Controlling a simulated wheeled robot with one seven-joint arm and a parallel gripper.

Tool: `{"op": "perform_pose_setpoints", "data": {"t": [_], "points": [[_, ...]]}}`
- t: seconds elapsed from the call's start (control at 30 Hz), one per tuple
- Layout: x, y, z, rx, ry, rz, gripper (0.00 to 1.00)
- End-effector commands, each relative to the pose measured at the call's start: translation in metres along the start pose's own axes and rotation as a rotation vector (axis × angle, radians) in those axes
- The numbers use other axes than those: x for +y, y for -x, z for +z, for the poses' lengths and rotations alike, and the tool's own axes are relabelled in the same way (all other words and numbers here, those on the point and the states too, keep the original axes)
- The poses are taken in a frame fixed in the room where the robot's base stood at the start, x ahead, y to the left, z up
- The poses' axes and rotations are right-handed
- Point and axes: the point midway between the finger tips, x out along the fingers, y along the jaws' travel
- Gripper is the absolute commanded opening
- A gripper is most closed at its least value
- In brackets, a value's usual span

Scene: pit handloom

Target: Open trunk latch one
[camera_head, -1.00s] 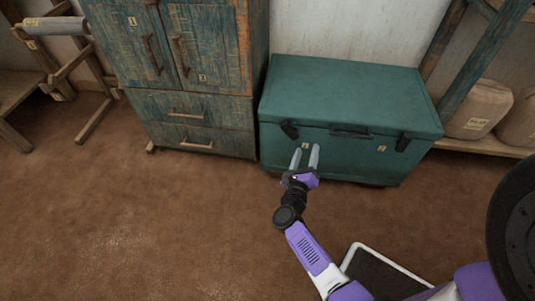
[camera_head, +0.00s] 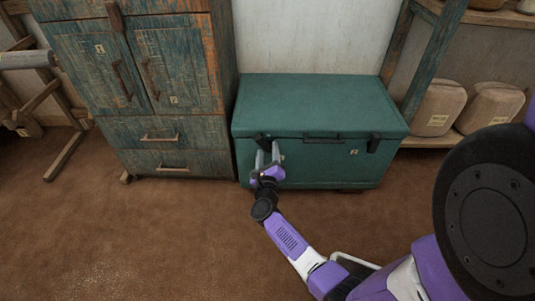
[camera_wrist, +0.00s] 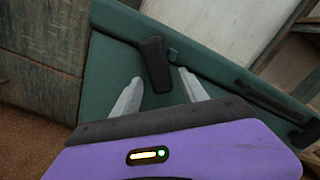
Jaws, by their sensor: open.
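The green trunk (camera_head: 320,103) stands on the floor against the wall with its lid down. Its left black latch (camera_head: 262,141) is partly hidden behind my gripper in the head view. In the wrist view this black latch (camera_wrist: 156,64) lies against the trunk front, just ahead of and between my fingertips. A second black latch (camera_head: 374,143) is on the right, beside a small label with a 2. My gripper (camera_head: 267,152) is open and empty, with its fingers pointing at the left latch. In the wrist view the fingertips (camera_wrist: 160,84) are apart; I cannot tell whether they touch the trunk.
A worn blue-green cabinet (camera_head: 138,95) with doors and drawers stands close to the trunk's left. A dark handle (camera_head: 323,138) is at the middle of the trunk front. Shelves with wrapped bundles (camera_head: 434,107) are at the right. The floor (camera_head: 150,240) in front is clear.

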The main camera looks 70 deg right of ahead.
Motion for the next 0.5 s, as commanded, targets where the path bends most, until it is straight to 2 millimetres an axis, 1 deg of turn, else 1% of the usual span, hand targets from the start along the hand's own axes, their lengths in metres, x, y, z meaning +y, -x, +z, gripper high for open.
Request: {"op": "perform_pose_setpoints", "data": {"t": [0.23, 0.3, 0.37, 0.4, 0.5], "points": [[0.0000, -0.0008, 0.0000, 0.000, 0.000, 0.000, 0.51], [0.0000, -0.0007, -0.0001, 0.000, 0.000, 0.000, 0.37], [0.0000, -0.0007, 0.0000, 0.000, 0.000, 0.000, 0.25], [0.0000, -0.0007, 0.0000, 0.000, 0.000, 0.000, 0.18], [0.0000, -0.0006, -0.0001, 0.000, 0.000, 0.000, 0.00]]}}
